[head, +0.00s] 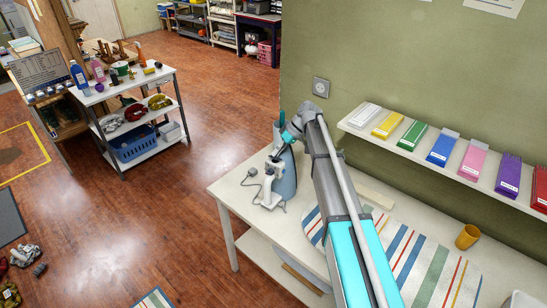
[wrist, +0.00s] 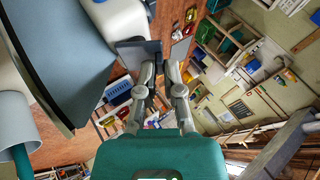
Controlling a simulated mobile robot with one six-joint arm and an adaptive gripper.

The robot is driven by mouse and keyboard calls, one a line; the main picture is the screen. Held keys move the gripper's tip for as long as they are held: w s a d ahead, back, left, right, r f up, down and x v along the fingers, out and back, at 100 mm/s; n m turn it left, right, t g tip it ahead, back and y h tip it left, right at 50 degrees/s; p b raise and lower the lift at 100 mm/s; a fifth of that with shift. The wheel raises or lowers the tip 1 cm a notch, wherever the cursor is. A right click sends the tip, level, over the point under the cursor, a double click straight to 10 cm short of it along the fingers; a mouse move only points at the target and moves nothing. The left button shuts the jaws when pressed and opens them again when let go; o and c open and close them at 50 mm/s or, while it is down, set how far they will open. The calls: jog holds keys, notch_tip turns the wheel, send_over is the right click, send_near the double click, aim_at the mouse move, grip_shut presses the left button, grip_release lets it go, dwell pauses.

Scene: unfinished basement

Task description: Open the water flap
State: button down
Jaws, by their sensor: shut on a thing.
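The iron (head: 288,178) stands upright on its heel at the left end of the white table, with a blue-grey soleplate and white body. In the wrist view its soleplate (wrist: 62,50) fills the upper left, with the white body (wrist: 116,18) beside it. A small dark grey plate, which looks like the water flap (wrist: 132,48), sticks out from the white body. My gripper (wrist: 157,68) is at this plate, its fingers close together and shut on its edge. In the head view my gripper (head: 278,157) is at the iron's upper part; the flap cannot be made out there.
A grey cup with a teal thing in it (wrist: 18,125) stands close behind the iron. A striped ironing surface (head: 435,270) lies to the right, with an orange cup (head: 467,237). A wall shelf (head: 450,160) with coloured packs runs along the right. A plug (head: 250,173) lies left of the iron.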

jog(key=g+y+b, duration=0.1)
jog(key=w+g+y+b, duration=0.1)
jog(key=b, duration=0.1)
jog(key=shift+w+d+f+m, duration=0.1)
jog(key=shift+w+d+m, duration=0.1)
jog(key=shift+d+m, duration=0.2)
jog(key=shift+d+g+y+b, duration=0.1)
jog(key=shift+g+y+b, duration=0.25)
jog(key=shift+g, duration=0.15)
jog(key=c, duration=0.8)
grip_release()
jog(key=shift+r, duration=0.2)
jog(key=shift+o, duration=0.6)
jog(key=shift+s, duration=0.1)
